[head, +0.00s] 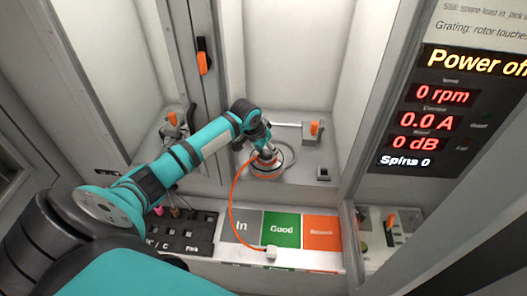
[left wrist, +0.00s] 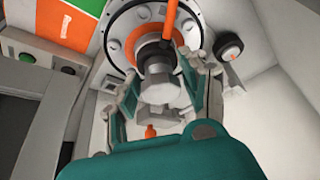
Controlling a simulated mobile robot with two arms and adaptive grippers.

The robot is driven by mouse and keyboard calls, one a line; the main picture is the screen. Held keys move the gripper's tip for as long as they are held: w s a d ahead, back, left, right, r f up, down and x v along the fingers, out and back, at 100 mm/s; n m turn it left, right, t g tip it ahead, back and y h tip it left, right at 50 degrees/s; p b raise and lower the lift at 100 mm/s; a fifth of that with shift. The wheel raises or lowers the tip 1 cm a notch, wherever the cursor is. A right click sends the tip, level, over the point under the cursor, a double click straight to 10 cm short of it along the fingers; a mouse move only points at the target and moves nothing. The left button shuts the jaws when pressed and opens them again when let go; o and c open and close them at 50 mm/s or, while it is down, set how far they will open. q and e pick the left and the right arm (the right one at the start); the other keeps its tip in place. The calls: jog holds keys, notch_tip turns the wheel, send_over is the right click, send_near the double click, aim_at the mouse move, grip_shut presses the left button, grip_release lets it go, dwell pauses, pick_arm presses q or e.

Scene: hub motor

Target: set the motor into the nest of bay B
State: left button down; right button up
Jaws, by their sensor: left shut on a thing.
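The motor (head: 264,171), with an orange body, sits low at the floor of the middle bay. Its orange face with a metal hub fills the top of the left wrist view (left wrist: 116,44). My left gripper (head: 264,153) reaches down on it from above; in the left wrist view its fingers (left wrist: 157,82) are closed around the hub. A grey round rim (head: 291,154), seemingly the nest, shows around the motor. I cannot tell whether the motor is fully down in it. An orange cable (head: 232,205) runs from the motor to a pale plug (head: 271,252). My right gripper is out of view.
A lever clamp with an orange handle (head: 314,128) stands behind right of the motor; another (head: 172,118) is in the left bay. A divider with an orange-handled switch (head: 203,62) separates the bays. In front lie grey, green (head: 282,230) and orange (head: 321,232) labelled pads. The display reads 0 rpm.

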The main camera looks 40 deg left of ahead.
pick_arm(q)
jog(key=shift+n, duration=0.4)
jog(key=w, duration=0.2)
jog(key=w+a, duration=0.1)
jog(key=w, duration=0.3)
jog(key=shift+a+r, duration=0.25)
jog(key=shift+a, duration=0.1)
jog(key=w+a+f+b, duration=0.1)
jog(key=w+f+b, duration=0.2)
jog(key=w+b, duration=0.2)
jog(key=shift+w+a+n+y+b, duration=0.2)
jog(key=shift+a+n+y+b, duration=0.15)
jog(key=shift+b, duration=0.4)
jog(key=shift+s+r+p, duration=0.1)
jog(key=shift+r+p, duration=0.3)
jog(key=shift+p, duration=0.35)
jog(key=shift+f, duration=0.3)
